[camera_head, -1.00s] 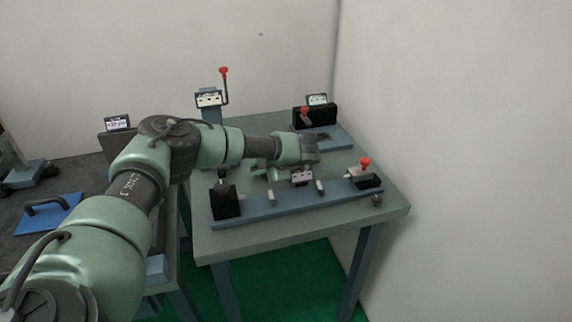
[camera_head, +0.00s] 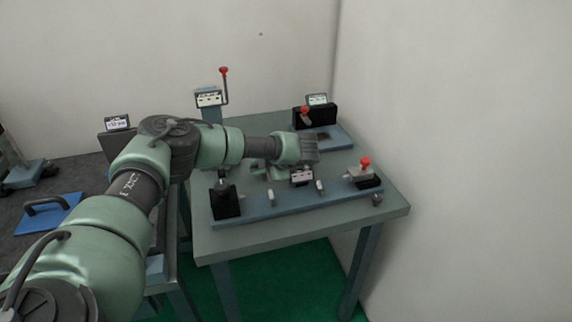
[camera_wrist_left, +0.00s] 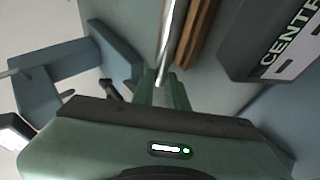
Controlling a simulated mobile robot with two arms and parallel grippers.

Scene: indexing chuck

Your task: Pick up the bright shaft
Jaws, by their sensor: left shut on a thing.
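The bright shaft (camera_wrist_left: 167,40) is a thin shiny rod. In the left wrist view it runs from the top edge down to between my left gripper's green fingers (camera_wrist_left: 166,88). My left gripper is shut on it. In the head view my left gripper (camera_head: 268,171) is low over the table, behind the long blue rail, and is partly hidden by my own wrist. I cannot make out the shaft clearly in the head view. My right gripper is not in view.
The blue rail (camera_head: 258,212) carries a black block (camera_head: 226,202), small pegs and a red-knobbed clamp (camera_head: 365,163). A black unit with a red knob (camera_head: 315,116) stands behind. A brown bar (camera_wrist_left: 196,35) and a dark labelled block (camera_wrist_left: 262,45) lie right of the shaft.

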